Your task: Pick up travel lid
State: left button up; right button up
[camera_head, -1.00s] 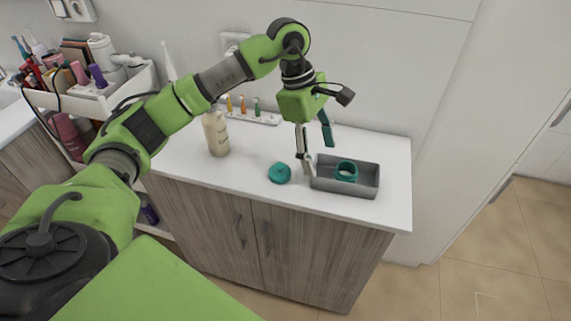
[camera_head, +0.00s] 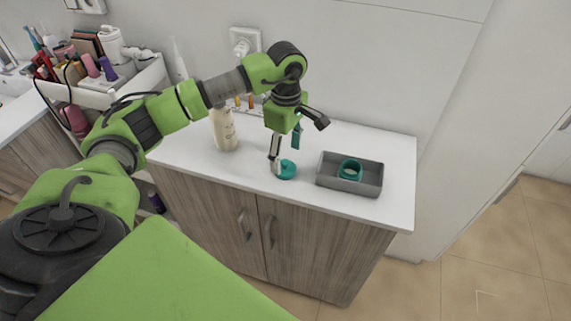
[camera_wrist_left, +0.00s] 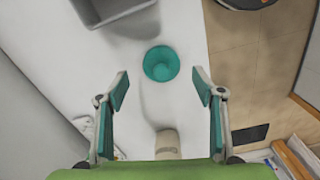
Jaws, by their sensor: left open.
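The travel lid, a round teal piece (camera_head: 288,171), lies on the white counter left of the grey tray. It also shows in the left wrist view (camera_wrist_left: 161,64), ahead of the fingertips and roughly centred between them. My left gripper (camera_head: 285,157) points down close to the lid, and one finger overlaps it in the head view. In the wrist view the gripper (camera_wrist_left: 162,90) has its fingers wide apart with nothing between them. Whether a finger touches the lid, I cannot tell. My right gripper is not in view.
A grey tray (camera_head: 334,184) holding a teal ring-shaped piece (camera_head: 350,169) stands to the right. A cream bottle (camera_head: 224,132) stands to the left. Small coloured items stand behind the arm. A white cart (camera_head: 141,84) with cosmetics is at far left. The counter's front edge is close to the lid.

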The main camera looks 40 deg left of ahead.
aim_at(285, 161)
pick_arm(q)
notch_tip(285, 161, down, 4)
jog(key=shift+s+f+p, duration=0.1)
jog(key=shift+p, duration=0.6)
jog(key=c, duration=0.8)
